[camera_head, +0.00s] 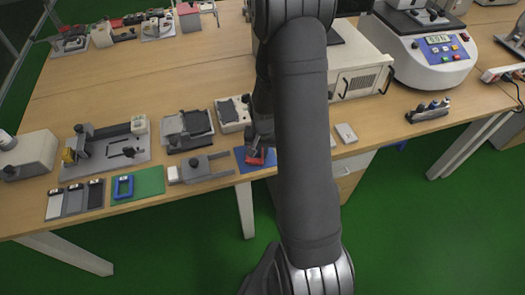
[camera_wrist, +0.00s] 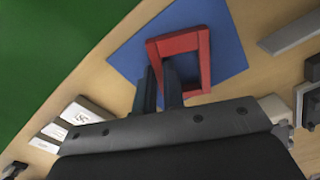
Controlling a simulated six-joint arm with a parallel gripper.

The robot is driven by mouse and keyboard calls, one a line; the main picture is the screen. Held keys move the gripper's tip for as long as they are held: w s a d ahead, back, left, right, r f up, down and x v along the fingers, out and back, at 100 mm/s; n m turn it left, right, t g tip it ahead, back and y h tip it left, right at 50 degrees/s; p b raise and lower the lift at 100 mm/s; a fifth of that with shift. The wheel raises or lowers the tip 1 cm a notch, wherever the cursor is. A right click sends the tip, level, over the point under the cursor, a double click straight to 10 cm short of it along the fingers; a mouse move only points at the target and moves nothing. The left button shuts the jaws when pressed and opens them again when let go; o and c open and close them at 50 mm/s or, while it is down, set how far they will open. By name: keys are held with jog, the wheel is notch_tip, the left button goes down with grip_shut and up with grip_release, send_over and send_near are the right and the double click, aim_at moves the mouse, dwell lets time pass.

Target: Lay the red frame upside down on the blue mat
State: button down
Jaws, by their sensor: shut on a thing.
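The red frame (camera_wrist: 206,46) is a rectangular open frame. In the wrist view it is over the blue mat (camera_wrist: 232,22), and my gripper (camera_wrist: 161,82) is shut on its near left side. I cannot tell whether the frame touches the mat or is slightly above it, nor which face is up. In the head view the red frame (camera_head: 257,160) shows as a small red patch below my gripper (camera_head: 256,150), over the blue mat (camera_head: 242,164) near the table's front edge. My arm hides part of the mat there.
A blue frame (camera_head: 123,187) lies on a green mat (camera_head: 150,181) to the left. A grey clamp fixture (camera_head: 205,169) stands just left of the blue mat. Small light blocks (camera_head: 346,133) lie to the right. The table's front edge is close.

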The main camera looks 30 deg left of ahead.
jog(key=shift+f, duration=0.15)
jog(key=c, duration=1.5)
grip_release()
notch_tip(320, 180, up, 12)
jog(key=shift+r, duration=0.2)
jog(key=shift+f, duration=4.75)
jog(key=shift+f, duration=0.1)
